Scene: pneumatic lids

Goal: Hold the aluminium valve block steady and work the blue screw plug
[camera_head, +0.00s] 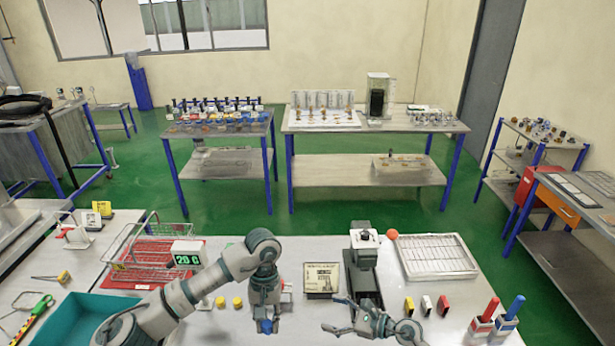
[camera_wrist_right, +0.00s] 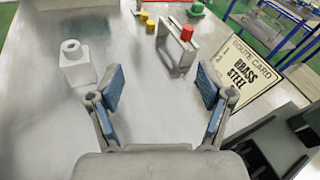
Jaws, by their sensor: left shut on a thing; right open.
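My left gripper (camera_head: 265,312) points down over the table, shut on a small blue piece that looks like the blue screw plug (camera_head: 265,326); its fingers partly cover the plug. A pale grey block with a round boss on top, apparently the aluminium valve block (camera_wrist_right: 76,68), stands upright ahead and left in the right wrist view. No blue plug shows on its boss. I cannot make the block out in the head view. My right gripper (camera_wrist_right: 160,86) is open and empty, apart from the block; it also shows in the head view (camera_head: 333,314).
A grey bracket-like part with a red top (camera_wrist_right: 180,46) and yellow caps (camera_wrist_right: 148,22) stand beyond. A route card (camera_wrist_right: 238,74) is close on the right. A wire basket (camera_head: 150,252) and teal tray (camera_head: 105,318) lie left; a pale tray (camera_head: 437,274) lies right.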

